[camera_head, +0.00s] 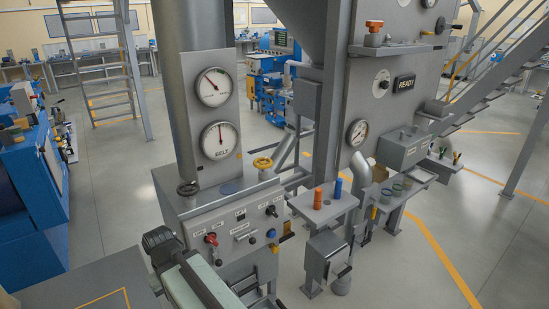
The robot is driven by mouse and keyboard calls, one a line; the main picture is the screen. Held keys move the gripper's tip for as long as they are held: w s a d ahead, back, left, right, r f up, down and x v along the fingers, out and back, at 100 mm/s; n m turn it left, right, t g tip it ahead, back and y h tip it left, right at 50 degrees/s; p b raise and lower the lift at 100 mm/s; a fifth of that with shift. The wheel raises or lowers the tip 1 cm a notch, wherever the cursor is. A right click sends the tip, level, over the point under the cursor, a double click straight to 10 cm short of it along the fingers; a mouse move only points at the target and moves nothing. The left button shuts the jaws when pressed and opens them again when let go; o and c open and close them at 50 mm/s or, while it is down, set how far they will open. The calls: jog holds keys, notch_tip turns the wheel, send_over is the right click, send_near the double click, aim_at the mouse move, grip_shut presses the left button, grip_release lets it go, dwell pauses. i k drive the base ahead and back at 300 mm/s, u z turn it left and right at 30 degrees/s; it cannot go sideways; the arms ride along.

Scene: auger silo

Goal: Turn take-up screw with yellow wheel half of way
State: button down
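A dark handwheel (188,188) stands at the cabinet's left end. Knobs and a red-handled switch (211,239) are on its front. A shelf with orange and blue cylinders (324,206) stands right.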

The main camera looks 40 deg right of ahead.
aim_at(262, 166)
jog(key=z, duration=1.1)
